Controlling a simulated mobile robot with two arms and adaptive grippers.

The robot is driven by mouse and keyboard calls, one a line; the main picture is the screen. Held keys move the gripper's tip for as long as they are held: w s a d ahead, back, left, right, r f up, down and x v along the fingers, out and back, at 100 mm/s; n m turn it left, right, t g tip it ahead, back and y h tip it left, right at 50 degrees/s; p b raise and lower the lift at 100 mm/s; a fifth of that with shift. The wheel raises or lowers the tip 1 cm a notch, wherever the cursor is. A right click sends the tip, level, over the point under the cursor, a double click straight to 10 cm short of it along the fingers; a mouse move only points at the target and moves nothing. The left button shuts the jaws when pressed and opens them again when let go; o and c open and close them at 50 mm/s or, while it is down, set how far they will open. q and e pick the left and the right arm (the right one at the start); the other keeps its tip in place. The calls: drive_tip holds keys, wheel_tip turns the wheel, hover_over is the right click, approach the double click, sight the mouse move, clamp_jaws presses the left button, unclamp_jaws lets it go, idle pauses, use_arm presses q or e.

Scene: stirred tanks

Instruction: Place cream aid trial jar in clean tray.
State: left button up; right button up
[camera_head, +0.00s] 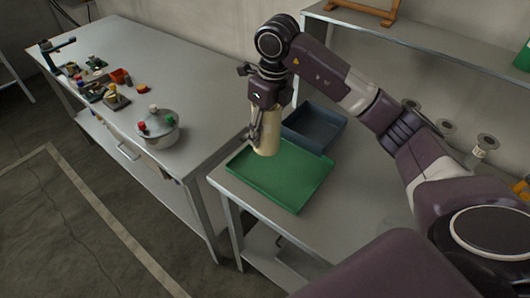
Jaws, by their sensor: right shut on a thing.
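A cream cylindrical jar (266,138) hangs upright from my right gripper (262,124), whose fingers are shut on its upper part. The jar is at the far edge of a shallow green tray (283,178) on the right table. Whether its base touches the tray I cannot tell. A deeper blue-grey tray (316,127) stands just behind the green one, to the right of the jar. No label shows which tray is the clean one. Both trays look empty where I can see into them. My left gripper is not in view.
The left table (150,75) holds a round metal pot (158,130) with red and green knobs, and several small coloured items at its far end. Several metal spools (446,127) stand right of my arm. A shelf (420,42) runs along the back wall.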

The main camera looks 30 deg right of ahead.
wheel_tip(320, 180, down, 5)
drive_tip(key=shift+f+p, duration=0.15)
drive_tip(key=shift+p, duration=0.3)
wheel_tip(320, 180, down, 4)
drive_tip(key=shift+f+p, duration=0.15)
drive_tip(key=shift+p, duration=0.35)
drive_tip(key=shift+f, duration=0.1)
drive_tip(key=o, duration=1.2)
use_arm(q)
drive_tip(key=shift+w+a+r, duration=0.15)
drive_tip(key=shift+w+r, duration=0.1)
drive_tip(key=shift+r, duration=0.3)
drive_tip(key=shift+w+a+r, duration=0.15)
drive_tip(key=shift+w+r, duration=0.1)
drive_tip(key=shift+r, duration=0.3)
